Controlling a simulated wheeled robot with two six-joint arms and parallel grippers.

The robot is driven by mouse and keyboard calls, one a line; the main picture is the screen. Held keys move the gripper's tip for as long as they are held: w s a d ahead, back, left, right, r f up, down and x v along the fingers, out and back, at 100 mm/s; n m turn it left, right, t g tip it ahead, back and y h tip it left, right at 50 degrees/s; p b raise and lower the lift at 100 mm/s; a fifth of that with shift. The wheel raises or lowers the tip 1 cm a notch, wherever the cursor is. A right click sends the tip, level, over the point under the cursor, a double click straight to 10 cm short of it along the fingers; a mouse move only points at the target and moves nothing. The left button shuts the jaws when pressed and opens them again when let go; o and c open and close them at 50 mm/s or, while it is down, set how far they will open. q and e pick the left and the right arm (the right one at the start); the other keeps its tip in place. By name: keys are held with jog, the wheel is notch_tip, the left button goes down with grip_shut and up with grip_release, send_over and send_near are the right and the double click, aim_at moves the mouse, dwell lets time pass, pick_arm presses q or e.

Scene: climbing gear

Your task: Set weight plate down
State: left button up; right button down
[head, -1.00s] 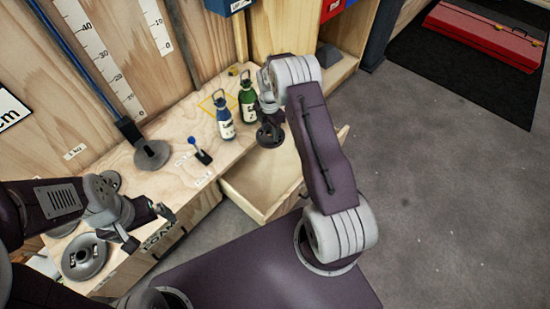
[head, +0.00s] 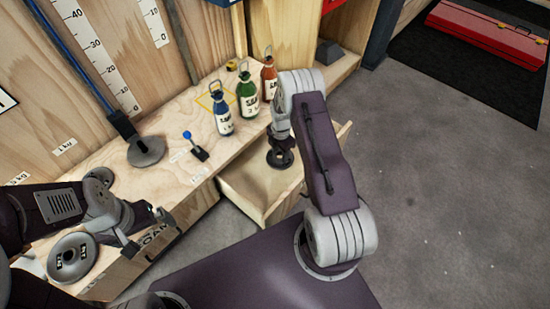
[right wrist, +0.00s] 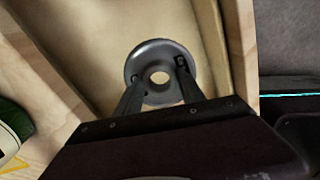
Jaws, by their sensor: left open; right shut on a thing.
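A small dark grey weight plate (head: 280,158) with a centre hole is held by my right gripper (head: 281,146) over the open wooden drawer (head: 243,199). In the right wrist view the plate (right wrist: 160,48) sits between the two fingers of the gripper (right wrist: 158,82), with the drawer's pale floor (right wrist: 95,45) behind it. I cannot tell how far the plate is above that floor. My left gripper (head: 143,228) is open and empty at the left, beside a larger grey plate (head: 73,258) on the bench.
Blue (head: 221,112), green (head: 247,98) and orange (head: 268,78) bottles stand on the wooden bench (head: 165,170). A blue-knobbed lever (head: 194,146) and a grey disc on a blue pole (head: 146,151) are left of them. A red toolbox (head: 485,38) lies on a dark mat.

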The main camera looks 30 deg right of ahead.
notch_tip(320, 180, down, 10)
jog(key=b, duration=0.6)
jog(key=shift+f+b, duration=0.1)
jog(key=shift+b, duration=0.3)
jog(key=shift+r, duration=0.25)
jog(key=shift+f, duration=0.2)
jog(key=c, duration=0.7)
grip_release()
notch_tip(320, 180, up, 12)
jog(key=p, duration=0.7)
jog(key=s+a+r+m, duration=0.3)
jog(key=r+m, duration=0.2)
jog(key=r, duration=0.2)
jog(key=s+a+r+m, duration=0.3)
jog(key=a+r+m, duration=0.15)
jog(key=r, duration=0.25)
jog(key=s+a+r+m, duration=0.2)
jog(key=s+r+m, duration=0.1)
jog(key=s+m, duration=0.2)
jog(key=s+a+r+m+t, duration=0.1)
jog(key=s+r+m, duration=0.2)
jog(key=s+m, duration=0.3)
jog(key=shift+s+a, duration=0.35)
jog(key=shift+s, duration=0.4)
